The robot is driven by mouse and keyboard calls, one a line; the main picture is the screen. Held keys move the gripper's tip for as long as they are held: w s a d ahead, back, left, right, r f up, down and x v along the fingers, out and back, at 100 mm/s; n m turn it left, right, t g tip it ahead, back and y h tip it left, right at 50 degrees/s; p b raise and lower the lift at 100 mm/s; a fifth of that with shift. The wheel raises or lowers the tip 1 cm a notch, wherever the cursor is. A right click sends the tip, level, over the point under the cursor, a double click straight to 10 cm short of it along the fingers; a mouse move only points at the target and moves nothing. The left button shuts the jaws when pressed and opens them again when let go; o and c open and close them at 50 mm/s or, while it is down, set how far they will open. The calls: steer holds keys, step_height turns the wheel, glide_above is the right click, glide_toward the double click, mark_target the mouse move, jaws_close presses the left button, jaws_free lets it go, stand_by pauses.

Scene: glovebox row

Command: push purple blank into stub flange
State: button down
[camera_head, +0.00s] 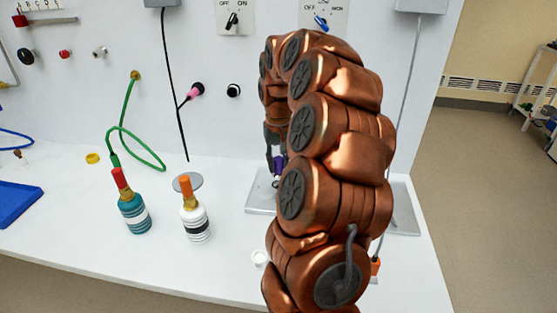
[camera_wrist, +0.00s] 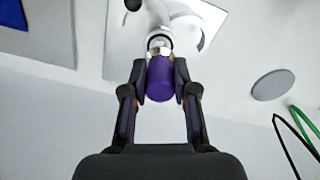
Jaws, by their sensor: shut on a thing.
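The purple blank (camera_wrist: 161,79) is between the two fingers of my gripper (camera_wrist: 162,74), which is shut on it. In the head view the blank (camera_head: 277,163) is a small purple patch under my gripper (camera_head: 275,150), mostly covered by my arm. The stub flange (camera_wrist: 160,42) is a shiny metal ring just beyond the blank's far end, roughly in line with it. The ring and the blank's end look very close; I cannot tell whether they touch or whether the blank is partly inside.
A grey plate (camera_head: 261,201) lies on the white bench below my gripper. My arm hides much of the bench's right side.

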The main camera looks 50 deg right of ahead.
mark_target(278, 173)
steer(key=shift+f, duration=0.7)
steer(key=shift+b, duration=0.95)
stand_by(1.2)
steer(key=shift+f+b, duration=0.7)
steer(key=shift+f, duration=0.5)
steer(key=c, duration=0.8)
jaws_free()
step_height(278, 173, up, 10)
steer(key=shift+r, duration=1.05)
steer(key=shift+a, duration=0.1)
